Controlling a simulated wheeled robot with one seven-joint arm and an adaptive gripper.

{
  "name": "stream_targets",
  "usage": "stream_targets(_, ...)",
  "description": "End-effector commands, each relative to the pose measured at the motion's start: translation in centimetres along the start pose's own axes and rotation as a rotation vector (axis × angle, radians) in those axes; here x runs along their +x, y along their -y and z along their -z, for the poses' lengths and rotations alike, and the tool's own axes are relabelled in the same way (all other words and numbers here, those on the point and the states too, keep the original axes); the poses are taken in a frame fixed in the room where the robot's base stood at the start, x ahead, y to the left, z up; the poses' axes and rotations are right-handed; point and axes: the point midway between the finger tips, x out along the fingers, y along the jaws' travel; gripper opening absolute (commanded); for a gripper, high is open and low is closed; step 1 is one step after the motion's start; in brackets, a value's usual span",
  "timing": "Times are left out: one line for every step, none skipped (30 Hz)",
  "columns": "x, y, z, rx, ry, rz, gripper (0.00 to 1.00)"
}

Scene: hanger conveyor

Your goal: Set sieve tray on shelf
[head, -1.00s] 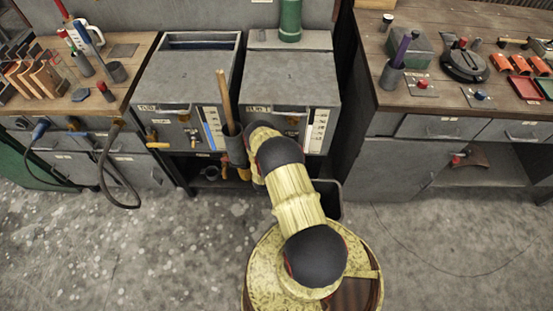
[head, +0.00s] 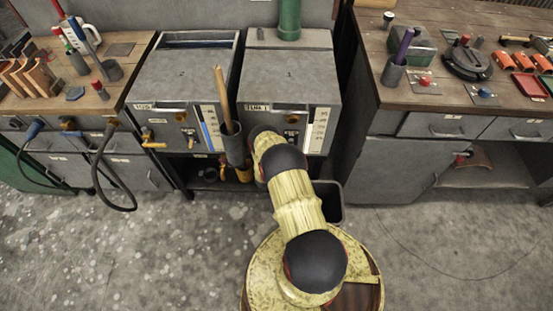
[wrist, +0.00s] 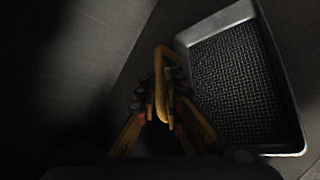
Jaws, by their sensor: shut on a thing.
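The sieve tray (wrist: 236,78) shows in the wrist view at the right. It is a shallow grey metal tray with dark mesh and a raised pale rim, and it looks tilted in the picture. My gripper (wrist: 163,88) is shut on a yellow loop-shaped handle (wrist: 160,60) just left of the tray's rim. I cannot tell whether the handle joins the tray. In the head view my arm reaches low in front of the right grey tank, and its end is mostly hidden. The open shelf space (head: 205,180) under the tanks is dark; the tray cannot be made out there.
Two grey tanks (head: 180,85) (head: 285,85) stand above the shelf space. A holder with a wooden handle (head: 222,95) hangs between their fronts. A dark bin (head: 333,203) stands on the floor beside my arm. Cluttered benches flank both sides; the front floor is clear.

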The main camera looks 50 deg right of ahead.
Motion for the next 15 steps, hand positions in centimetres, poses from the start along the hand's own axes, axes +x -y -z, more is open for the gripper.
stream_targets(0.03,0.08,0.05,0.000,0.000,0.000,0.09)
stream_targets(0.02,0.07,0.04,0.000,0.000,0.000,0.11)
stream_targets(0.02,0.07,0.04,0.000,0.000,0.001,0.13)
stream_targets(0.02,0.07,0.04,0.000,0.000,0.001,0.15)
stream_targets(0.02,0.07,0.04,0.000,0.000,0.001,0.17)
stream_targets(0.02,0.07,0.04,0.000,0.000,0.000,0.19)
stream_targets(0.02,0.07,0.04,0.000,0.000,0.000,0.21)
stream_targets(0.02,0.07,0.04,0.000,0.000,0.000,0.22)
stream_targets(0.02,0.07,0.04,0.000,0.000,0.000,0.25)
stream_targets(0.02,0.07,0.04,0.000,0.000,0.000,0.26)
stream_targets(0.02,0.07,0.04,0.000,0.000,0.000,0.27)
stream_targets(0.02,0.07,0.04,0.000,0.000,0.000,0.27)
stream_targets(0.02,0.07,0.04,0.000,0.000,0.000,0.27)
stream_targets(0.02,0.07,0.05,0.000,0.000,0.000,0.27)
stream_targets(0.02,0.07,0.05,0.000,0.000,0.000,0.27)
